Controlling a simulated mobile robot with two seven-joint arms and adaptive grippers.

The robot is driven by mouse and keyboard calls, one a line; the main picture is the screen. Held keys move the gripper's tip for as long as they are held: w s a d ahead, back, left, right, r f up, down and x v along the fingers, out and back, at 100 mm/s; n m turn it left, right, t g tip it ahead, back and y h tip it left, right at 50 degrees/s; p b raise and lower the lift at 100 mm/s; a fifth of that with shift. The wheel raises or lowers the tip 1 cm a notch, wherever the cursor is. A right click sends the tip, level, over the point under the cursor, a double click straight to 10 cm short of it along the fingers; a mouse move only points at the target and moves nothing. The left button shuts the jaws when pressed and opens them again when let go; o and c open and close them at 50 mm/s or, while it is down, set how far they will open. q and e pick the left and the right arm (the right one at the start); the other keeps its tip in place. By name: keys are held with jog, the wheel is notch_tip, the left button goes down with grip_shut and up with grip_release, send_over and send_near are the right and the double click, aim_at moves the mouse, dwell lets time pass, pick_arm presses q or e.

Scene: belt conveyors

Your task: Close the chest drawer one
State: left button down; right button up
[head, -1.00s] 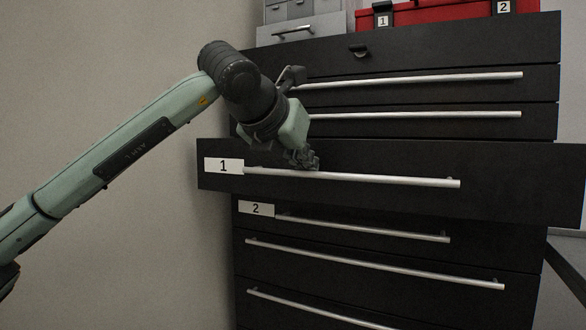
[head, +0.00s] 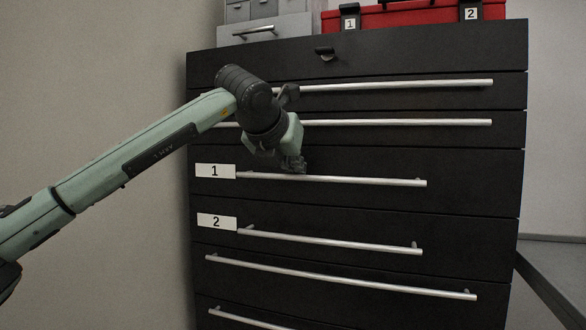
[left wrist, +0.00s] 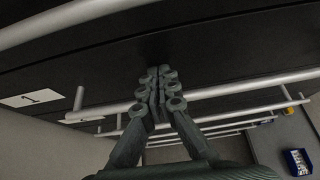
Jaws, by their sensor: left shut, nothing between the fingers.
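The black chest drawer one (head: 460,182) has a white label "1" (head: 215,171) and a long silver handle (head: 360,181). Its front now looks level with the drawer fronts around it. My left gripper (head: 294,166) is at the left part of that handle, with its fingers shut and empty. In the left wrist view the shut fingers (left wrist: 158,92) point at the black drawer front, at the handle bar (left wrist: 220,90). The label "1" (left wrist: 30,98) shows at the left there. I cannot tell whether the fingertips touch the drawer. My right gripper is not in view.
Drawer two (head: 470,238), labelled "2", is right below, also flush. Other drawers with silver handles lie above and below. A red toolbox (head: 410,14) and a grey small-drawer cabinet (head: 290,25) stand on top. A grey surface (head: 562,268) is at the right. A wall is at the left.

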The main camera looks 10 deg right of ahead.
pick_arm(q)
jog(key=shift+w+r, duration=0.1)
jog(key=shift+r, duration=0.3)
